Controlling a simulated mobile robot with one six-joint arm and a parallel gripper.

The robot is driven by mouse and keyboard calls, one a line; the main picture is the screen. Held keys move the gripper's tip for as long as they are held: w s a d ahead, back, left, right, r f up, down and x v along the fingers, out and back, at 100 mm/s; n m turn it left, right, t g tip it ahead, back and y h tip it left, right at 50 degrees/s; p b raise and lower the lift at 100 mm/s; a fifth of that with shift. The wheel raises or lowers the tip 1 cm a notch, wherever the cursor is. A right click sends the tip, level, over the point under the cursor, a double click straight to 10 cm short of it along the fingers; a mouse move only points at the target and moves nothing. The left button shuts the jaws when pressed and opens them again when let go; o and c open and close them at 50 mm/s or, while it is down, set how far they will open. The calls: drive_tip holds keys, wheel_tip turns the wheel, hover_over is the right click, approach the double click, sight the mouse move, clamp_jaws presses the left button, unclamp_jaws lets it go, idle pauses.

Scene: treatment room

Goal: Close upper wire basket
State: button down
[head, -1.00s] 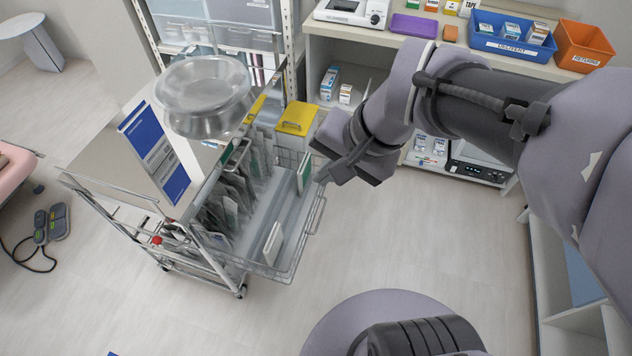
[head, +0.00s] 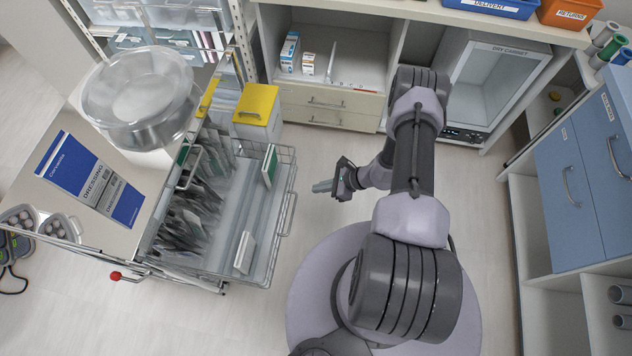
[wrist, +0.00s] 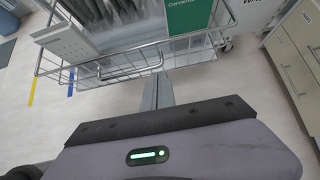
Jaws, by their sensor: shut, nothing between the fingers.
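The upper wire basket (head: 272,268) is pulled out from the right side of the cart in the head view. It holds several upright packets and white and green cards. A wire handle (head: 290,214) is on its outer face. My gripper (head: 322,187) is to the right of this face, apart from it in the picture, and points toward it. In the wrist view my fingers (wrist: 157,92) are together and empty, just below the basket's front wires (wrist: 190,37) and handle (wrist: 130,72). Whether they touch the basket cannot be told.
The cart top (head: 120,227) carries a clear round container (head: 140,100) and a blue-and-white dressing box (head: 92,178). A yellow-lidded bin (head: 257,105) stands behind the basket. Shelving with drawers (head: 330,107) stands at the back, blue drawers (head: 580,190) at the right. The floor (head: 320,150) beside the basket is clear.

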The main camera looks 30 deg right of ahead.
sight(287, 190)
drive_tip(key=b+x, duration=0.1)
drive_tip(key=x, duration=0.5)
drive_tip(key=shift+f+b, duration=0.2)
drive_tip(key=shift+b, duration=0.2)
drive_tip(key=w+a, duration=0.2)
drive_tip(key=a, duration=0.1)
drive_tip(key=shift+b, duration=0.4)
drive_tip(key=shift+w+a+r, duration=0.1)
drive_tip(key=shift+w+a, duration=0.15)
drive_tip(key=shift+w, duration=0.05)
drive_tip(key=shift+a, duration=0.1)
